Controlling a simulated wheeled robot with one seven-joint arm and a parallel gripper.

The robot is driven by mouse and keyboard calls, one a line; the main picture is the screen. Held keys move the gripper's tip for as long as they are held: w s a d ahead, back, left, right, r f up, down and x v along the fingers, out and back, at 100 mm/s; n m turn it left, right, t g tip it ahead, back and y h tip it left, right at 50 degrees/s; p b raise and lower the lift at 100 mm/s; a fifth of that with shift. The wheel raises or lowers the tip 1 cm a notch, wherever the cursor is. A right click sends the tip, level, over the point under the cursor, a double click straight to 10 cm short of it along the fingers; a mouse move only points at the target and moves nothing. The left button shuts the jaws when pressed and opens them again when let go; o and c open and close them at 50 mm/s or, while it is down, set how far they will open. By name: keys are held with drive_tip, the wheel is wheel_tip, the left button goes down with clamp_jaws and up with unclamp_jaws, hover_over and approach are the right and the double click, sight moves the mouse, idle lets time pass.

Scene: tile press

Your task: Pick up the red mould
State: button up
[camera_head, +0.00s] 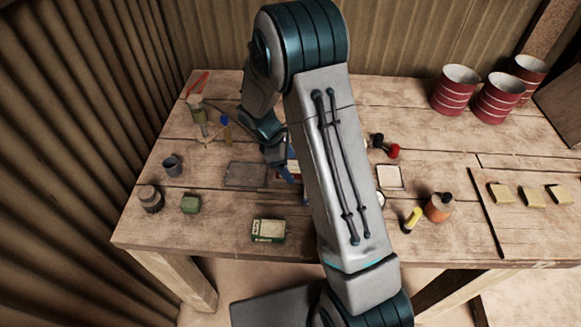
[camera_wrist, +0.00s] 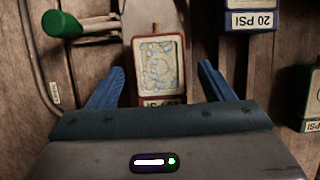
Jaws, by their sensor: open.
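The red mould (camera_wrist: 158,62) shows in the wrist view as a red-rimmed block with a pale, blue-patterned face. A label strip at its lower edge is partly cut off by my gripper body. My gripper (camera_wrist: 161,68) is open, with one blue finger on each side of the mould. Gaps show between both fingers and the mould, and nothing is held. In the head view my gripper (camera_head: 290,173) is low over the middle of the table, and my arm hides most of what is around it.
In the wrist view, a green-knobbed lever (camera_wrist: 62,24) lies upper left and a blue "20 PSI" block (camera_wrist: 250,20) upper right. In the head view, a dark plate (camera_head: 246,174), a green box (camera_head: 268,231) and an orange pot (camera_head: 438,208) stand on the table (camera_head: 220,222).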

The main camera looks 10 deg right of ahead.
drive_tip(key=c, duration=1.3)
drive_tip(key=shift+o, duration=0.2)
